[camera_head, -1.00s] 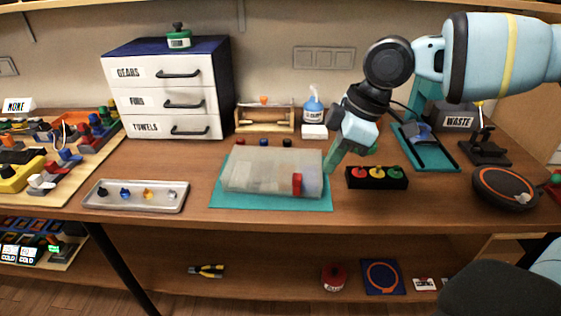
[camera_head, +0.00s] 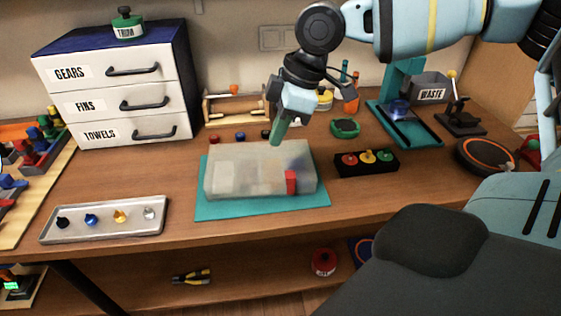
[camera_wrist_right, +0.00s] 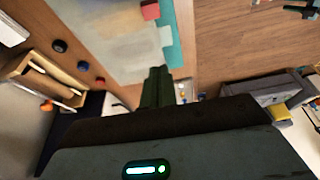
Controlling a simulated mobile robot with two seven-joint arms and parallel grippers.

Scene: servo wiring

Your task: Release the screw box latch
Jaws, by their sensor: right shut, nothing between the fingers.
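The translucent grey screw box (camera_head: 245,170) lies on a teal mat (camera_head: 225,208) in the middle of the bench. Its red latch (camera_head: 291,182) is on the front side, towards the right. In the right wrist view, the box (camera_wrist_right: 115,35) is at the top, with the latch (camera_wrist_right: 150,10) at the top edge. My right gripper (camera_head: 276,141) is shut and empty, with green fingers pointing down at the back edge of the box; contact cannot be told. Its shut fingers also show in the wrist view (camera_wrist_right: 158,80). My left gripper is not in view.
A metal tray (camera_head: 105,234) with small coloured parts lies left of the box. A black block (camera_head: 350,171) with coloured knobs stands right of it. A white drawer cabinet (camera_head: 115,95) is behind left, and a wooden rack (camera_head: 222,108) stands behind the box. Bench in front is clear.

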